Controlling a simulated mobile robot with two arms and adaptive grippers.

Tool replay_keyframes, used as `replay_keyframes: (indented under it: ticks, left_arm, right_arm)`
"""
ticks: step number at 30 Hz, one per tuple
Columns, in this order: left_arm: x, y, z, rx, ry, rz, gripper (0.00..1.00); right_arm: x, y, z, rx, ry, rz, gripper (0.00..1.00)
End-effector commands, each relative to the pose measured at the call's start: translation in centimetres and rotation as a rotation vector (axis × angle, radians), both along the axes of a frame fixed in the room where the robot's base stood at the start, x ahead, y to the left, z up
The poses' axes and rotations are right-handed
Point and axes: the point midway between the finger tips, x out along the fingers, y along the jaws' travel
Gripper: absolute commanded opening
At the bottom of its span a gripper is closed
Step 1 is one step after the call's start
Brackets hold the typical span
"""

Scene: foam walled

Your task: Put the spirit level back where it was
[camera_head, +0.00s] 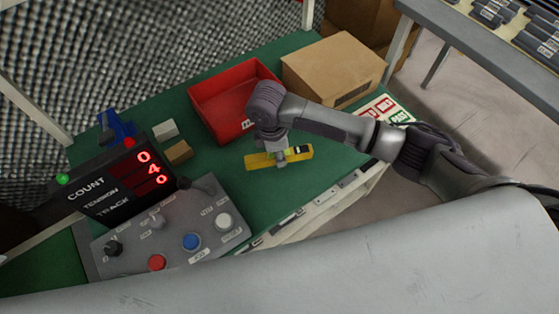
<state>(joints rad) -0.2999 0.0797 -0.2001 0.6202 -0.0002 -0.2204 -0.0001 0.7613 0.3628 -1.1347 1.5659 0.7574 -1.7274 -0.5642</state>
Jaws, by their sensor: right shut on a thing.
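The spirit level (262,160) is a short yellow bar with a dark patch near its right end. It lies roughly level across the picture, over the green table top near its front edge. My right gripper (281,157) comes down from above and is shut on the spirit level near its middle. I cannot tell whether the level touches the table or is held just above it. My left gripper is not in view.
A red open bin (205,98) and a cardboard box (333,66) stand behind. Small white and brown blocks (179,152) lie left of the level. A counter display (108,187) and a button panel (175,228) stand at the front left. Red and green cards (390,108) lie right.

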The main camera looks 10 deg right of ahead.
Motion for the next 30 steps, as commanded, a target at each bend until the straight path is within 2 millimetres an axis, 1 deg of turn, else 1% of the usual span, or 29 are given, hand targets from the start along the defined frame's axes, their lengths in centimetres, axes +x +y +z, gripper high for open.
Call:
replay_keyframes:
  ticks: [6,7,18,19,23,24,30]
  left_arm:
    - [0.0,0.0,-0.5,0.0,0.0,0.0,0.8]
    - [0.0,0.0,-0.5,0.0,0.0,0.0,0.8]
    - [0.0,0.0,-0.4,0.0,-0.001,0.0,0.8]
    - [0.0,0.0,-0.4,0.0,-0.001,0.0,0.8]
    - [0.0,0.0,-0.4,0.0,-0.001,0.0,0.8]
    - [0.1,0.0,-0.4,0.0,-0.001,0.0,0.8]
    - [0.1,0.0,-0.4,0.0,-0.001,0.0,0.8]
  right_arm:
    - [-0.2,-0.1,-3.2,-0.002,0.004,0.001,0.0]
    - [-0.1,-0.1,-3.5,-0.001,0.002,0.001,0.0]
    - [-0.1,-0.1,-3.9,-0.001,0.001,0.0,0.0]
    - [-0.1,-0.1,-4.0,-0.001,0.001,0.0,0.3]
    - [-0.1,-0.1,-3.9,-0.001,0.001,0.0,0.52]
    - [-0.1,-0.1,-3.9,-0.001,0.001,0.0,0.54]
    - [-0.1,-0.1,-3.9,-0.001,0.001,0.0,0.54]
